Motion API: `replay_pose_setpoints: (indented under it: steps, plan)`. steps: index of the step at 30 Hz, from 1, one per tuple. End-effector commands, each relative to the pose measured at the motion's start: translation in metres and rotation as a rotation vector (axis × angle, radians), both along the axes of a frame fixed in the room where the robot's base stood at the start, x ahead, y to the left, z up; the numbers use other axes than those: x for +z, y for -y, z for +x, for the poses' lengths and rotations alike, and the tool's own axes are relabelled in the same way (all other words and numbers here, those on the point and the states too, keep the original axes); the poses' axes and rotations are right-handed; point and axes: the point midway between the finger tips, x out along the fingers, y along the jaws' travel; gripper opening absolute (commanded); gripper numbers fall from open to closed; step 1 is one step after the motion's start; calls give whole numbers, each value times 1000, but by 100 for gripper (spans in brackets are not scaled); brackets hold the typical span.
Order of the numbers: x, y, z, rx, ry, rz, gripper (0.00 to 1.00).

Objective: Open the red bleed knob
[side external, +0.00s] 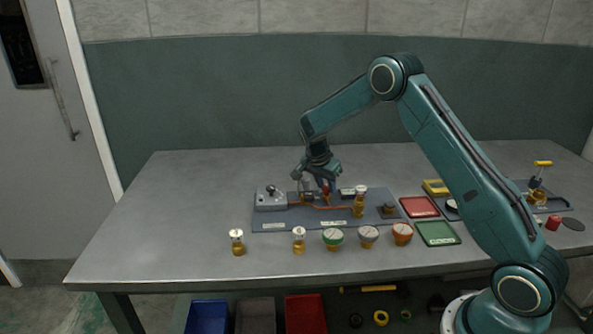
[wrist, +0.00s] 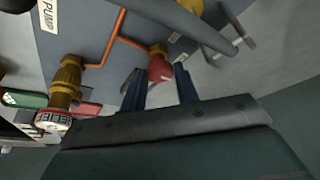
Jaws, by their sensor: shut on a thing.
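The red bleed knob (wrist: 160,69) sits on a brass fitting at the end of a copper pipe on the grey panel. It shows small and partly covered by my gripper in the side view (side external: 325,190). My gripper (wrist: 160,76) has its two dark blue fingers on either side of the red knob and is shut on it. In the side view my gripper (side external: 321,182) points down over the middle of the panel. How far the knob is turned cannot be told.
The panel (side external: 290,222) carries a grey pump block (side external: 270,200), copper pipes and a brass valve (side external: 359,205). Gauges and brass fittings stand along its front. Red (side external: 419,207) and green (side external: 437,233) trays lie to the right. The table's left side is clear.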

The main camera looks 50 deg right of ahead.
Motion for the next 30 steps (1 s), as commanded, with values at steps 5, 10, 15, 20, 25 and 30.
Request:
replay_pose_setpoints:
  steps: [5, 10, 15, 20, 25, 30]
  plan:
    - [1, 1, -2, 73, 0, -1, 8]
    - [1, 1, -3, 187, 0, -1, 8]
    - [1, 2, -4, 334, 0, -1, 8]
    - [1, 3, -5, 486, 1, -2, 8]
    - [1, 4, -6, 646, 1, -2, 8]
    - [1, 5, -7, 808, 2, -2, 8]
